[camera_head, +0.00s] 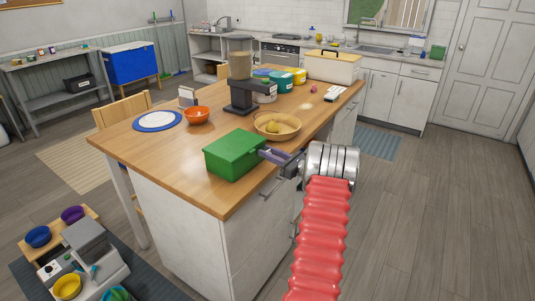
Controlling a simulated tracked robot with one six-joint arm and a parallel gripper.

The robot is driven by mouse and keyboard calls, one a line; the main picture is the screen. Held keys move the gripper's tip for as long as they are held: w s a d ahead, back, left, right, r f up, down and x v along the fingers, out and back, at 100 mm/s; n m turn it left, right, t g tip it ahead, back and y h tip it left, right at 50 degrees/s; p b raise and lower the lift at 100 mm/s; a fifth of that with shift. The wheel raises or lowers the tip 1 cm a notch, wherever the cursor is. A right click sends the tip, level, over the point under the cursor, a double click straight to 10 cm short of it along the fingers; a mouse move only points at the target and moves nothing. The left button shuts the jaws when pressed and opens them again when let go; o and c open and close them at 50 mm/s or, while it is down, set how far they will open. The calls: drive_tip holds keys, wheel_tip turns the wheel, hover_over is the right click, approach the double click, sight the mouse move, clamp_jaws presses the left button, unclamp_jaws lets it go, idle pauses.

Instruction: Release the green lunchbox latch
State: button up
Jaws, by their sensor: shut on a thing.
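The green lunchbox (234,156) sits near the front corner of the wooden-topped island, with its lid down. My gripper (268,154) reaches in from the right, with its fingers at the lunchbox's right side. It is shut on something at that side. The latch itself is too small and too covered by the fingers to make out, so I cannot tell its position.
A wooden bowl with yellow fruit (277,125) stands just behind my gripper. An orange bowl (197,115), a blue-rimmed plate (157,121) and a dark appliance (241,80) stand further back on the island top (160,146). Floor on the right (440,200) is clear.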

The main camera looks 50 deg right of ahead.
drive_tip(key=f+t, duration=0.1)
drive_tip(key=t, duration=0.3)
drive_tip(key=shift+s+f, duration=0.2)
drive_tip(key=shift+f, duration=0.2)
drive_tip(key=shift+f+t, duration=0.35)
drive_tip(key=shift+t, duration=0.85)
drive_tip(key=o, duration=1.1)
drive_tip(key=shift+c, duration=0.2)
drive_tip(key=shift+s+f, duration=0.1)
drive_tip(key=v, duration=1.3)
drive_tip(key=shift+f, duration=0.45)
drive_tip(key=shift+s+d, duration=0.1)
